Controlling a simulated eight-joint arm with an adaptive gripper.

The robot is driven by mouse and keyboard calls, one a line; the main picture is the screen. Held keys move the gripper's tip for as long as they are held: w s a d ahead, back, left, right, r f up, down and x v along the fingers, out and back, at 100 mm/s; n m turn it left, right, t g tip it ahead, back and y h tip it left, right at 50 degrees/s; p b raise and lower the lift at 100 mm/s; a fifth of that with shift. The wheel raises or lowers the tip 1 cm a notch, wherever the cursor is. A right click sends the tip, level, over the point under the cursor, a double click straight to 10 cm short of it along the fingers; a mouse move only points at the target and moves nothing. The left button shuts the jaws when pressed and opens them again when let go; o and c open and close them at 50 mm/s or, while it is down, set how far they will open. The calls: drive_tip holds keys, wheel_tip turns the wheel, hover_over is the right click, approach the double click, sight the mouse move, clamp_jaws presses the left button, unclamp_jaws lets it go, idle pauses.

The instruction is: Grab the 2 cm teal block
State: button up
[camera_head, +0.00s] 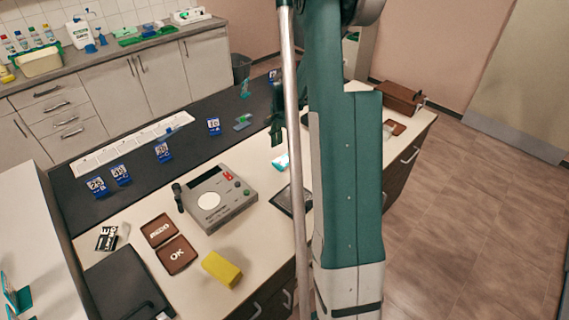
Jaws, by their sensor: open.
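My gripper (278,136) hangs over the counter near its middle, partly hidden behind my own arm. It is open, and I see nothing between its fingers. A small teal-green piece (243,122) lies on the dark strip just left of the gripper. Another small teal piece (245,89) is at the strip's far end. A teal and white item (281,161) lies on the pale counter below the gripper, partly covered by my arm. I cannot tell which of these is the 2 cm teal block.
The counter (140,212) holds a grey device (215,198), two brown plates (176,254), a yellow block (221,269) and a black case (122,285). Several blue number tags (162,152) stand on the dark strip. A brown box (400,98) is at the far right end.

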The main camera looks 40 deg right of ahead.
sight(284, 161)
drive_tip(key=shift+f, duration=0.85)
drive_tip(key=shift+f+b, duration=0.4)
drive_tip(key=shift+f, duration=2.2)
drive_tip(key=c, duration=1)
